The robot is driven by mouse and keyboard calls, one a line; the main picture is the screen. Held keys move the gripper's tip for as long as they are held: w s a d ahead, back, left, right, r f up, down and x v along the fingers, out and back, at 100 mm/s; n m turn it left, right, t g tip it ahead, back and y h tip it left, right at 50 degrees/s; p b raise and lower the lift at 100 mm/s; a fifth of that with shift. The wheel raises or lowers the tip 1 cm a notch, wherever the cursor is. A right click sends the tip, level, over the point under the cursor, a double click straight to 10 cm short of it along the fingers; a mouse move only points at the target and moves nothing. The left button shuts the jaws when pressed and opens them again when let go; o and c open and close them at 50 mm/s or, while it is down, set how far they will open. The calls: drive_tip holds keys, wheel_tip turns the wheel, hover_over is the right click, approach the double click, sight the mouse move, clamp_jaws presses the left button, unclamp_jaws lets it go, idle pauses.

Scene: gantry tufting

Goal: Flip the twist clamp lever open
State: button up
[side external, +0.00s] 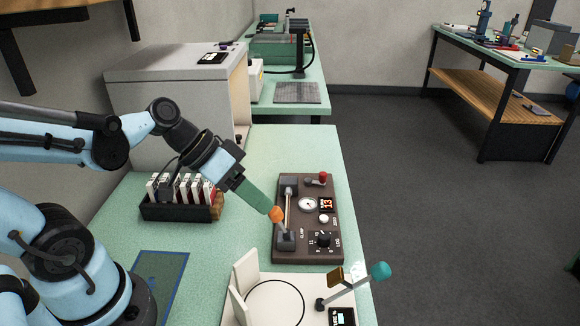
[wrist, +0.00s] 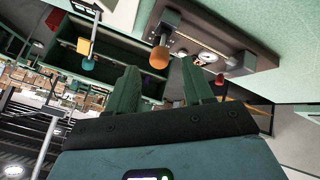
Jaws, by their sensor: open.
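The twist clamp is on a dark brown panel (side external: 322,250) with two grey blocks and a thin rod between them. Its lever has an orange knob (side external: 276,214) near the lower block (side external: 285,240). My gripper (side external: 268,209) has green fingers pointing down and right, with their tips at the orange knob. In the wrist view, my gripper (wrist: 158,70) is open, its fingers spread apart. The orange knob (wrist: 158,57) appears between and just beyond the tips, and the panel (wrist: 240,40) is behind. I cannot tell whether a finger touches the knob.
A gauge, a small display and a red-knobbed lever (side external: 323,177) are on the panel. A white fixture with a teal-knobbed lever (side external: 380,271) stands in front. A dark rack (side external: 178,211) of cards is to the left. Green bench (side external: 230,240) is bare between rack and panel.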

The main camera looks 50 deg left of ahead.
drive_tip(key=v, duration=0.6)
idle(0.4)
drive_tip(key=shift+w+a+f+n+t+y, duration=0.3)
drive_tip(key=shift+w+f+y, duration=0.2)
drive_tip(key=shift+y, duration=0.45)
drive_tip(key=shift+w+a+f+n+t+y, duration=0.1)
drive_tip(key=shift+w+a+f+n+y, duration=0.3)
drive_tip(key=shift+y, duration=0.5)
drive_tip(key=shift+w+a+f+n+t+y, duration=0.1)
drive_tip(key=shift+w+f+n+t+y, duration=0.15)
drive_tip(key=shift+w+f+y, duration=0.45)
drive_tip(key=shift+r+y, duration=0.2)
drive_tip(key=shift+y, duration=0.05)
